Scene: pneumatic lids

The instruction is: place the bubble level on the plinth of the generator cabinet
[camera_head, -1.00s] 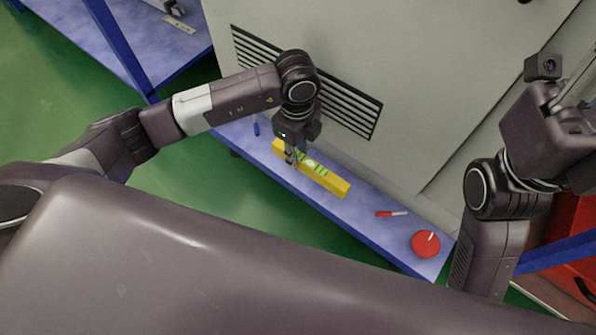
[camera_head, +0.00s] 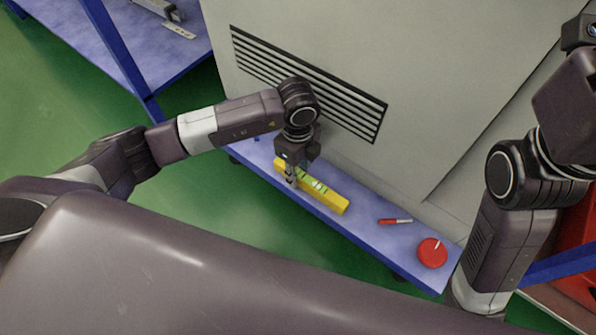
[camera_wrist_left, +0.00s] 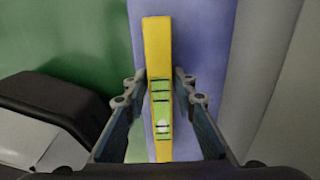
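The bubble level (camera_head: 328,197) is a yellow bar with green vials. It lies lengthwise along the blue plinth (camera_head: 375,240) in front of the generator cabinet (camera_head: 440,90). I cannot tell whether it rests on the plinth or hangs just above it. My left gripper (camera_head: 291,180) points down at the level's left part. In the left wrist view the level (camera_wrist_left: 158,50) runs between the two fingers (camera_wrist_left: 161,77), whose tips press close on both sides. The right arm is at the right edge, and its fingers are out of view.
A red-handled screwdriver (camera_head: 394,221) and a round red object (camera_head: 432,253) lie on the plinth right of the level. A blue table (camera_head: 160,60) stands at upper left. Green floor (camera_head: 215,205) lies in front of the plinth.

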